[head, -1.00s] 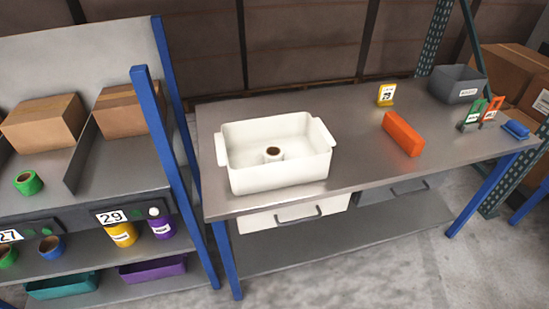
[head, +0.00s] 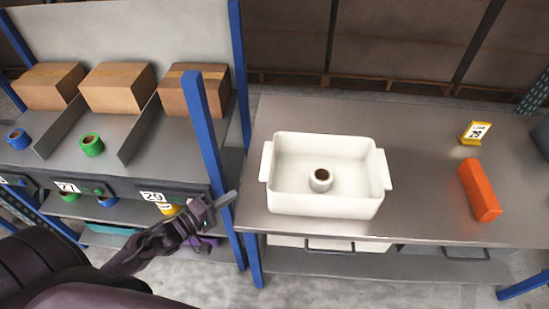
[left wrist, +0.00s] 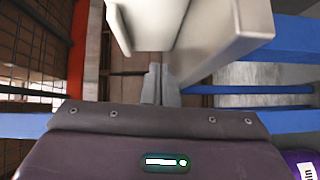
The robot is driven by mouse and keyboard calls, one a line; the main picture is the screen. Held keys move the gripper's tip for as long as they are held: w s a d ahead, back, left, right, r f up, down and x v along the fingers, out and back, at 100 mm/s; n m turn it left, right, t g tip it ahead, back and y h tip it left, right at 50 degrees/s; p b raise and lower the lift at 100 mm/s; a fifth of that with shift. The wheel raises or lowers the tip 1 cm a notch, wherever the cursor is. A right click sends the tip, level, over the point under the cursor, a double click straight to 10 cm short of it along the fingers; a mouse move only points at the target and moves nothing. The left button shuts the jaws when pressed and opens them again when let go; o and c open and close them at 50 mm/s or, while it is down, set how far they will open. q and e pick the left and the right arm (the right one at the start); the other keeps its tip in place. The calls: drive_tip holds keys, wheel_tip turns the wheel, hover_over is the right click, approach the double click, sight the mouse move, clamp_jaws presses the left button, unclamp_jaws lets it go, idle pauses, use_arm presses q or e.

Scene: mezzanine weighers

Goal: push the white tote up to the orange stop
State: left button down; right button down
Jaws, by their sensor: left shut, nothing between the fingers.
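The white tote (head: 325,206) stands upright on the grey table in the head view, with a side handle at each end and a roll of tape (head: 321,181) inside. The orange stop (head: 480,190) lies on the table to its right, with a clear gap between them. My left gripper (head: 230,197) is shut and empty, just left of the table's left edge and apart from the tote. Its closed fingers (left wrist: 160,84) also show in the left wrist view, below pale surfaces I cannot identify for sure. My right gripper is not in view.
A blue rack post (head: 205,130) stands close to my left gripper, beside a shelf with cardboard boxes (head: 118,88) and tape rolls. The tabletop (head: 422,180) between tote and stop is clear.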

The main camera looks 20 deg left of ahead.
use_arm(q)
drive_tip(key=shift+h, duration=0.4)
drive_tip(key=w+d+r, duration=0.1)
drive_tip(key=w, duration=0.2)
drive_tip(key=w+d+r, duration=0.1)
drive_tip(key=shift+w+d+r+p, duration=0.15)
drive_tip(key=shift+d+r+p, duration=0.15)
drive_tip(key=shift+d+r, duration=0.05)
drive_tip(key=x, duration=0.5)
drive_tip(key=shift+w+d+f, duration=0.15)
drive_tip(key=shift+w, duration=0.2)
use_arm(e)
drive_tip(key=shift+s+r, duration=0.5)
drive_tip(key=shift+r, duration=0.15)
use_arm(q)
drive_tip(key=shift+d+p, duration=0.1)
drive_tip(key=shift+p, duration=0.2)
